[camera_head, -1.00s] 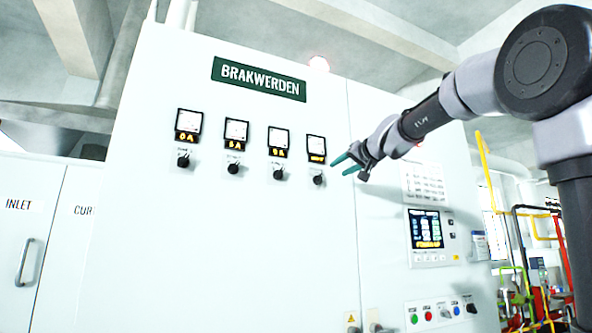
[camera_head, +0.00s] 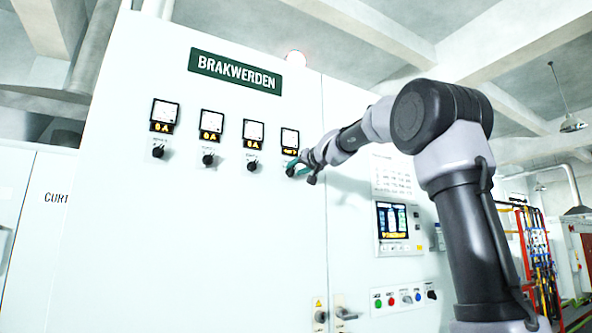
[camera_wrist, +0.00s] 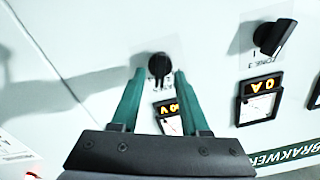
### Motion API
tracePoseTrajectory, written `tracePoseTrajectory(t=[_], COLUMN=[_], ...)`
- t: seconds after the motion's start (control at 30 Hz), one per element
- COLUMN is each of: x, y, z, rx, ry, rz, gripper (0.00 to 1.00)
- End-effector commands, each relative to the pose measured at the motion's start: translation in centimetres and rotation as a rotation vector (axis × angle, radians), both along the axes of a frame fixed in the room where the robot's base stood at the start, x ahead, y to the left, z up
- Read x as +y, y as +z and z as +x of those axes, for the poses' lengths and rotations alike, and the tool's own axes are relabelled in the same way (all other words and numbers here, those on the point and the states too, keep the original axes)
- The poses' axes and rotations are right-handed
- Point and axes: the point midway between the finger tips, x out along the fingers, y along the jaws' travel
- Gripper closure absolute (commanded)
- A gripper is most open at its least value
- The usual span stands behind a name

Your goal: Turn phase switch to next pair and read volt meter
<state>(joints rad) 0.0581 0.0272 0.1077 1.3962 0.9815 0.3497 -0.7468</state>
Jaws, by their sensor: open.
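The rightmost black rotary switch (camera_head: 290,171) sits on the white cabinet front, below the rightmost meter (camera_head: 290,138). My gripper (camera_head: 296,167) is open at this switch, its green fingers reaching in from the right. In the wrist view the switch (camera_wrist: 159,64) shows between and just beyond the fingertips of my gripper (camera_wrist: 159,74), one on each side. I cannot tell whether the fingers touch it. The meter (camera_wrist: 168,112) shows partly between the fingers, with a lit amber display too small to read.
Several similar meters and switches line up to the left, such as a neighbouring switch (camera_head: 253,166). A screen panel (camera_head: 393,226) and a row of coloured buttons (camera_head: 405,298) are lower right. A green BRAKWERDEN sign (camera_head: 235,71) is above.

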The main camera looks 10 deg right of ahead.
Motion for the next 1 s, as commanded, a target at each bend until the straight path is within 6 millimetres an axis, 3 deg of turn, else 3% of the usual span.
tracePoseTrajectory(t=[0.3,0.4,0.43,0.67,1.0], x=[0.11,0.11,0.11,0.09,-0.04], y=[0.03,0.03,0.03,0.01,-0.11], z=[0.27,0.26,0.26,0.26,0.30], rx=[-0.001,0.000,0.000,0.007,0.109], ry=[0.000,0.000,0.000,0.000,0.001], rz=[-0.001,-0.001,-0.001,0.022,0.338], gripper=[0.55,0.93,1.00,1.00,1.00])
